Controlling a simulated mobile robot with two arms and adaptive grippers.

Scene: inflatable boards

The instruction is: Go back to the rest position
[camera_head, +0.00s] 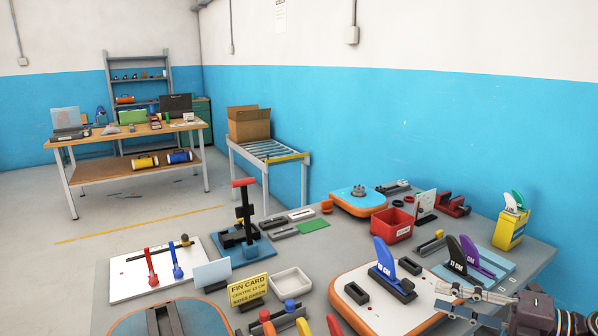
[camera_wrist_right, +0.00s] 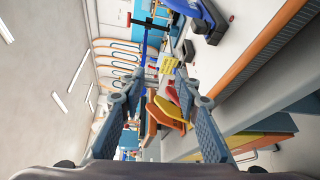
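My right gripper (camera_head: 442,299) comes in from the lower right, beside the white board with an orange edge (camera_head: 362,312). In the right wrist view its two fingers (camera_wrist_right: 160,88) stand apart with nothing held between them. A blue fin (camera_head: 384,258) stands upright in a dark base on that board, left of the gripper and apart from it. The blue fin also shows at the top of the wrist view (camera_wrist_right: 205,14). My left gripper is not in view. No rest position is marked in view.
The grey workbench holds a red bin (camera_head: 391,226), a yellow fin card (camera_head: 249,290), a yellow fin box (camera_head: 509,230) and a purple fin (camera_head: 478,256). A blue board (camera_head: 125,325) lies at the front left. A blue wall stands behind; open floor lies left.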

